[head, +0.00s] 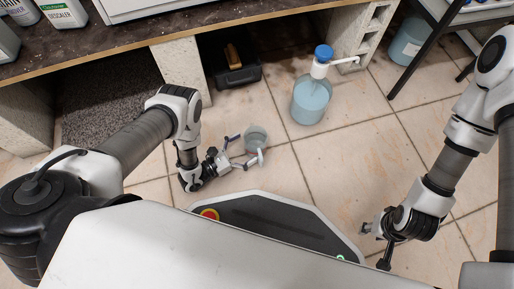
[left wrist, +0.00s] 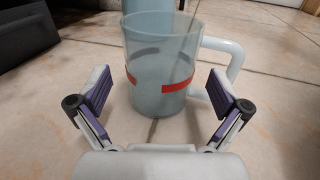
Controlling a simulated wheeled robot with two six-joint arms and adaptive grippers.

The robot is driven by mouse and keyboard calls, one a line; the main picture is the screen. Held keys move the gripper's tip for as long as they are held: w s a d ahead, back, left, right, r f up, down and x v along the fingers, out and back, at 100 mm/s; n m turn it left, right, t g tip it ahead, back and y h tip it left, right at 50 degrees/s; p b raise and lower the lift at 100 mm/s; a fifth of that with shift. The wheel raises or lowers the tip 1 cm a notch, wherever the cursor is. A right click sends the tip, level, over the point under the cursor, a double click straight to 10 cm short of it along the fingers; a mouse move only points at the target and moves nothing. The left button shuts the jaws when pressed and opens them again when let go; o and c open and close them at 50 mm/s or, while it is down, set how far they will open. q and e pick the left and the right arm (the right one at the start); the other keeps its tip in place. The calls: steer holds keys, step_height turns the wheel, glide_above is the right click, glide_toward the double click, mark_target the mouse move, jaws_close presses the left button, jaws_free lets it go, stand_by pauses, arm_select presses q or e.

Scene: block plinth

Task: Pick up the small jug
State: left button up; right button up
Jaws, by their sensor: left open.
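The small jug (head: 255,135) is a translucent grey-blue cup standing upright on the tiled floor. In the left wrist view the jug (left wrist: 158,70) shows a red band and a white handle on its right side. My left gripper (head: 245,151) is open and low over the floor, just in front of the jug. In the left wrist view its two fingers (left wrist: 160,103) are spread, with the jug's body between and just beyond them, apparently not gripped. My right gripper (head: 373,240) is at the lower right, away from the jug; its fingers are too small to read.
A large blue bottle with a pump (head: 312,98) stands on the floor right of the jug. A dark toolbox (head: 236,70) sits under the bench (head: 130,44) behind. Concrete blocks (head: 181,71) support the bench. A blue container (head: 405,45) is at the upper right. Floor right of centre is clear.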

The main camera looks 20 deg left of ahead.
mark_target(265, 137)
arm_select(q)
steer(key=x, duration=0.1)
steer(key=b+x, duration=0.1)
steer(key=x, duration=0.1)
steer(key=shift+d+f, duration=0.1)
steer(key=shift+f, duration=0.15)
steer(key=shift+w+d+r, duration=0.15)
steer(key=shift+w, duration=0.1)
steer(key=shift+r, duration=0.1)
arm_select(e)
steer(key=shift+w+f, duration=0.2)
steer(key=shift+f, duration=0.4)
steer(key=shift+w+f, duration=0.15)
steer(key=shift+f, duration=0.45)
arm_select(q)
steer(key=c, duration=1.1)
